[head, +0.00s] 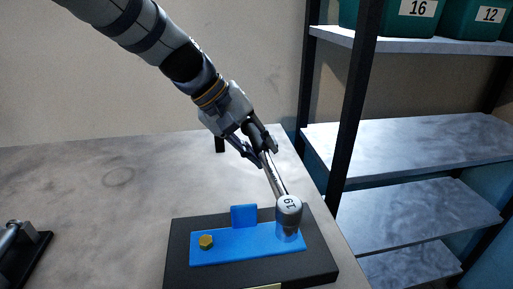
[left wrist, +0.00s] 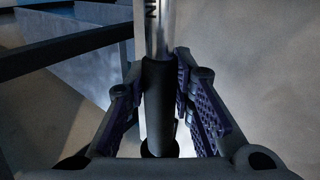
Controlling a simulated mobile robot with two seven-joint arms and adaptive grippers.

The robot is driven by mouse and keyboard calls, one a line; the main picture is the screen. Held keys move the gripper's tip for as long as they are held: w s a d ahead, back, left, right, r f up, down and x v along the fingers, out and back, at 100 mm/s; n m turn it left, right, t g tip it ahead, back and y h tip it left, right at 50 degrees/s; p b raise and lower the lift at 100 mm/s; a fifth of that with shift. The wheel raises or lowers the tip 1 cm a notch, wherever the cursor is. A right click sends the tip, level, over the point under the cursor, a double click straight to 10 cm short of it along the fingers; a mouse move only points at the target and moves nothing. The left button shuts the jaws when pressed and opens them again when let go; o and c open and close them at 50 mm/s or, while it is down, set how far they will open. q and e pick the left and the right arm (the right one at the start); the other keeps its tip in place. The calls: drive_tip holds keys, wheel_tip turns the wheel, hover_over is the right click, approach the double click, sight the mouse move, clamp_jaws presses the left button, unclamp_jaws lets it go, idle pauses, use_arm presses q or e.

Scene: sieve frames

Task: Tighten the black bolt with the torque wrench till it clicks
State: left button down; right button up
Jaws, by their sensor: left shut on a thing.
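The torque wrench (head: 272,177) is a silver bar with a round head marked 19. My left gripper (head: 260,146) is shut on its dark handle, which shows between the fingers in the left wrist view (left wrist: 158,95). The wrench slopes down to the right, its head over the right end of the blue plate (head: 240,247). The black bolt is not visible; the wrench head covers that end of the plate. I cannot tell whether the head is seated on it. A yellow hex bolt (head: 206,241) sits at the plate's left end. My right gripper is not in view.
The blue plate lies on a black base (head: 180,270) on the grey table (head: 90,190), with a blue upright tab behind it. A dark object (head: 18,245) lies at the left edge. A shelf rack (head: 352,120) with green bins 16 (head: 395,22) and 12 stands at right.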

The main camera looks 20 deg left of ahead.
use_arm(q)
drive_tip(key=shift+w+d, duration=0.1)
drive_tip(key=shift+d, duration=0.1)
idle(0.3)
drive_tip(key=shift+w+d+m+h, duration=0.3)
drive_tip(key=shift+w+d+m, duration=0.05)
drive_tip(key=shift+d+m, duration=0.15)
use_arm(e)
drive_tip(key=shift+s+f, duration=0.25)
use_arm(q)
drive_tip(key=shift+w+d+m+g+b, duration=0.35)
drive_tip(key=shift+d+m+g, duration=0.15)
drive_tip(key=shift+d, duration=0.1)
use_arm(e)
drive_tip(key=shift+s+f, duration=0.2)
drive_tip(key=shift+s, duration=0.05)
use_arm(q)
drive_tip(key=shift+d, duration=0.1)
drive_tip(key=shift+w+d+m, duration=0.25)
drive_tip(key=shift+d+m, duration=0.15)
drive_tip(key=shift+d, duration=0.05)
drive_tip(key=shift+r, duration=0.1)
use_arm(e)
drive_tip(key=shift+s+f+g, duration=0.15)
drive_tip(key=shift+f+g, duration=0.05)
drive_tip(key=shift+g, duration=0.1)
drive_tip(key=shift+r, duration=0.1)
